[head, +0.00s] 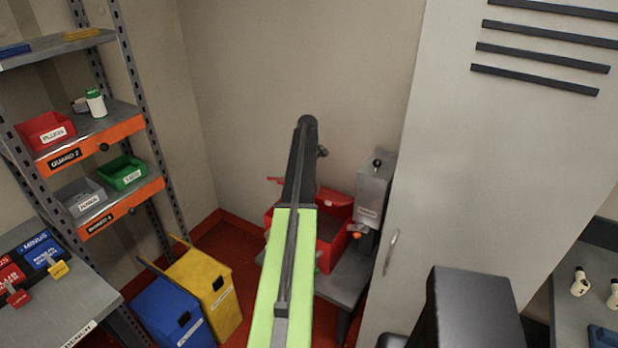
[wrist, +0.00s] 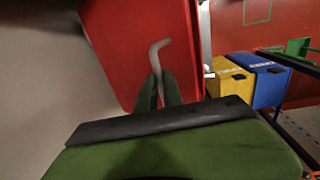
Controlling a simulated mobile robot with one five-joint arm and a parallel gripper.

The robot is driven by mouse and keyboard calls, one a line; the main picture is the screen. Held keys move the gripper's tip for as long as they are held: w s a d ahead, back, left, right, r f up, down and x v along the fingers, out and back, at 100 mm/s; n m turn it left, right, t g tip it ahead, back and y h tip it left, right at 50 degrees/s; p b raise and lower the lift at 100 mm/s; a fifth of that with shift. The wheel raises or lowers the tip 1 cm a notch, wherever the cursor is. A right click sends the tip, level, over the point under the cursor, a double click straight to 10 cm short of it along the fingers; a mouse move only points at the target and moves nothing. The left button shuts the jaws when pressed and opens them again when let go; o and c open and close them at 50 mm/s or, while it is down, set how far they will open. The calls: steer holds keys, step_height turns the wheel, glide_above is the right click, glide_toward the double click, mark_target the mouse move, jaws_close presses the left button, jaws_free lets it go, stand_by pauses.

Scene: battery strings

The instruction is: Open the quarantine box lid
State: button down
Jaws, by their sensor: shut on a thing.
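The red quarantine box (head: 325,258) stands on a low grey table, partly hidden behind my arm in the head view. Its dark inside shows. Its red lid (head: 335,197) is raised at the back, with parts showing on either side of my arm. In the wrist view the lid (wrist: 125,45) is a tilted red panel with a pale bent handle (wrist: 158,55). My gripper (wrist: 160,90) has its two dark fingers closed on the lower end of this handle. The fingertips are hidden behind my arm in the head view.
A grey dispenser (head: 372,190) stands right of the box, close to a tall grey cabinet (head: 480,180). Yellow (head: 205,290) and blue (head: 172,315) bins stand on the floor to the left. A shelf rack (head: 100,130) with small bins is at far left.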

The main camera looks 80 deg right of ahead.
steer(key=shift+s+d, duration=0.15)
steer(key=shift+s, duration=0.05)
steer(key=c, duration=1.5)
jaws_free()
steer(key=shift+w+d+f, duration=0.1)
steer(key=shift+w+f, duration=0.05)
steer(key=shift+f, duration=0.1)
steer(key=shift+w+r, duration=0.1)
steer(key=shift+w, duration=0.1)
step_height(320, 180, up, 18)
steer(key=a+p, duration=0.1)
steer(key=p, duration=1.6)
steer(key=shift+w+a+f, duration=0.2)
steer(key=shift+a+f, duration=0.05)
steer(key=shift+f, duration=0.1)
